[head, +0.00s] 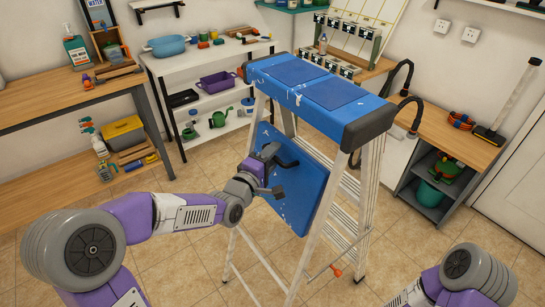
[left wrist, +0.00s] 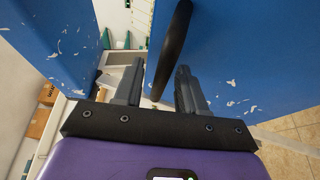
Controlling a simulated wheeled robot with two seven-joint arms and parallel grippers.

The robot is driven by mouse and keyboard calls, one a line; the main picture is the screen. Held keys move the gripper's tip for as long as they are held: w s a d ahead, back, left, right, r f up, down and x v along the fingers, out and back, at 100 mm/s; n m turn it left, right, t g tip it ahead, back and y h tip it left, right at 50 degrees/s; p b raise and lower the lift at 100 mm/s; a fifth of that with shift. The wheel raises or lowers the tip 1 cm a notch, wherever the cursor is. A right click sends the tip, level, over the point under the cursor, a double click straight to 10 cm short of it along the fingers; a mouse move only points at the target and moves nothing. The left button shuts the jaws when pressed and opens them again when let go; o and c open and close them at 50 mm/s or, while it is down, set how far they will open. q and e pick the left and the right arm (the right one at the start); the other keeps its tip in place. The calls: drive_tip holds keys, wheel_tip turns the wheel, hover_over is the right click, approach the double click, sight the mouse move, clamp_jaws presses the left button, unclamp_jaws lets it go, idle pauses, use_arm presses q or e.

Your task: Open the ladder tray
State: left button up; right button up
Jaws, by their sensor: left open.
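The ladder (head: 297,255) stands open in the middle of the floor, with a blue top (head: 320,92). Its blue tray (head: 291,200) hangs steeply tilted below the top, between the legs. My left gripper (head: 279,170) is in front of the tray's upper part and hides some of it. In the left wrist view, its open fingers (left wrist: 160,88) point along a dark, curved bar (left wrist: 174,45) that shows between them beside the blue tray face (left wrist: 250,60). I cannot tell whether they touch it. My right arm shows at lower right; its gripper is out of frame.
A wooden workbench (head: 60,98) stands at the left, and a white shelf unit (head: 195,67) with tubs and watering cans behind the ladder. Another wooden counter (head: 450,138) is at the right. Tiled floor (head: 185,267) is open around the ladder's front.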

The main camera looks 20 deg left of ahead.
use_arm(q)
drive_tip(key=shift+w, duration=0.15)
clamp_jaws()
idle(0.4)
